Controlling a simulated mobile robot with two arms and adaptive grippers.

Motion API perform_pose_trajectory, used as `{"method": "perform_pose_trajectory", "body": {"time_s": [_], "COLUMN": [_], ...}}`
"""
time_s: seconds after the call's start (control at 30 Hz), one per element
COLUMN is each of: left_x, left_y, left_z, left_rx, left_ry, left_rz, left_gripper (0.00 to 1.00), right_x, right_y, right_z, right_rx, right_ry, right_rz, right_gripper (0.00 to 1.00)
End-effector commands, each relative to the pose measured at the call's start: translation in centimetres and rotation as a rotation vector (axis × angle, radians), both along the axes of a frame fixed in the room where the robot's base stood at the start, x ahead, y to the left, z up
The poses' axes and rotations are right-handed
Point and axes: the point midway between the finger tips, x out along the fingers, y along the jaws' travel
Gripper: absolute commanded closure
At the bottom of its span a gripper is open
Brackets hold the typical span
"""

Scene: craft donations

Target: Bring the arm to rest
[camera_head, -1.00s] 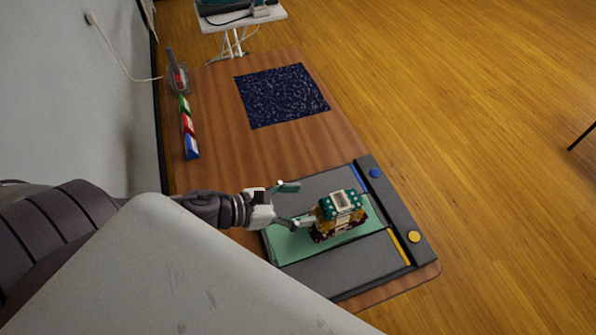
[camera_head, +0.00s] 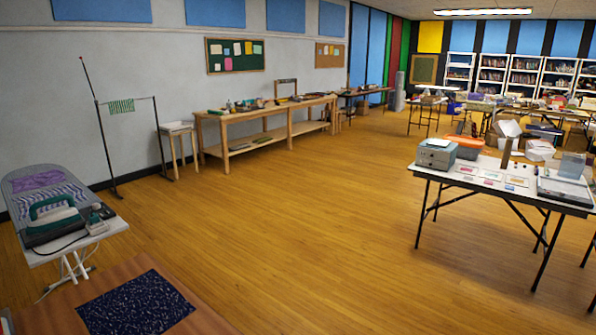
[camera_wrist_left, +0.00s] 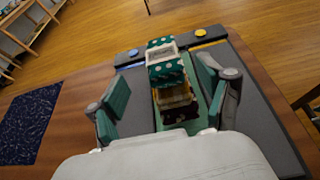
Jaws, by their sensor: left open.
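My left gripper (camera_wrist_left: 163,92) is open, its two green-padded fingers spread apart in the left wrist view. A stack of folded fabric (camera_wrist_left: 167,75), teal with white dots and a pale label on top, yellowish and dark below, shows between or just beyond the fingers. I cannot tell its exact distance from them. It stands on the green panel (camera_wrist_left: 143,112) of a dark grey board (camera_wrist_left: 262,110). Neither gripper shows in the head view. My right gripper is in no view.
A dark blue speckled cloth (camera_head: 137,303) lies on the wooden table (camera_head: 205,322), also seen in the wrist view (camera_wrist_left: 30,125). An ironing stand with an iron (camera_head: 52,215) is at left. A white-topped table (camera_head: 500,178) stands at right. Open wooden floor (camera_head: 300,240) lies between.

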Motion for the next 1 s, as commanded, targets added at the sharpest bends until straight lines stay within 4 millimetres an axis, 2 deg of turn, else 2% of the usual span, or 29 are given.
{"method": "perform_pose_trajectory", "body": {"time_s": [0.6,0.77,1.0], "left_x": [6.5,7.1,7.0], "left_y": [-5.1,-5.6,-5.5], "left_z": [-3.2,-3.9,-3.7], "left_rx": [0.0,0.001,0.001], "left_ry": [-0.001,0.0,0.0], "left_rz": [-0.001,-0.003,-0.003], "left_gripper": [0.21,0.21,0.21], "right_x": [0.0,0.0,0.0], "right_y": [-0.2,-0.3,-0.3], "right_z": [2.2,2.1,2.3], "right_rx": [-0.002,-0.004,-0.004], "right_ry": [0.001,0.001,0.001], "right_rz": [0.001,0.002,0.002], "right_gripper": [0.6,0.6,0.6]}}
